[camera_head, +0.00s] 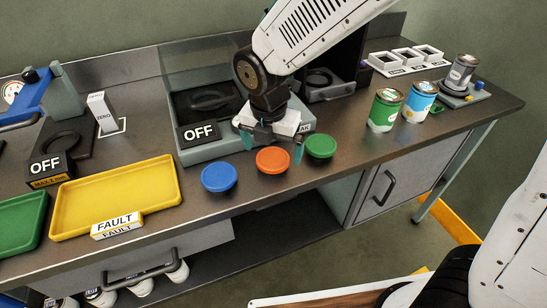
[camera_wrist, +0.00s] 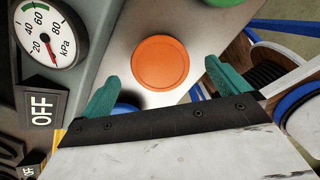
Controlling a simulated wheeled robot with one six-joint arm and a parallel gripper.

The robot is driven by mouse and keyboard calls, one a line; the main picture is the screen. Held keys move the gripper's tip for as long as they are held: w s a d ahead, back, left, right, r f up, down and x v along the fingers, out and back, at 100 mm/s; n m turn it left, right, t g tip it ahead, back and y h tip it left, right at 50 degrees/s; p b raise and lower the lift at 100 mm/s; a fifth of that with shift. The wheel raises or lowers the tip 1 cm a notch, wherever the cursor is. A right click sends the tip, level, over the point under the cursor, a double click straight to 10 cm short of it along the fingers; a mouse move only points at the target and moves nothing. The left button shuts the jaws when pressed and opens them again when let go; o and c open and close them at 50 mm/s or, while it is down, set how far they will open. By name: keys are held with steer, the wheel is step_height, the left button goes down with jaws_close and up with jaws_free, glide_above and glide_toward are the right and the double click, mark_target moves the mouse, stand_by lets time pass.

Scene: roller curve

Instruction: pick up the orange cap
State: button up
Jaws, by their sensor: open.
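The orange cap (camera_head: 273,161) lies on the dark bench top near its front edge, between a blue cap (camera_head: 218,177) and a green cap (camera_head: 321,146). In the wrist view the orange cap (camera_wrist: 160,63) is fully visible, ahead of the teal fingertips and centred between them. My gripper (camera_head: 272,146) is open and empty, just behind and above the orange cap. Its fingers also show in the wrist view (camera_wrist: 162,86), spread wider than the cap. The exact height above the cap is hard to tell.
A machine with an OFF sign (camera_head: 198,133) stands behind the caps at left. A yellow FAULT tray (camera_head: 150,177) is left of the blue cap. A green can (camera_head: 384,111) and a blue can (camera_head: 419,102) stand at right. The bench's front edge is close to the caps.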

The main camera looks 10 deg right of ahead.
steer(key=shift+w+f, duration=0.1)
steer(key=shift+f, duration=0.8)
steer(key=c, duration=1)
steer(key=shift+c, duration=0.2)
steer(key=shift+r, duration=0.15)
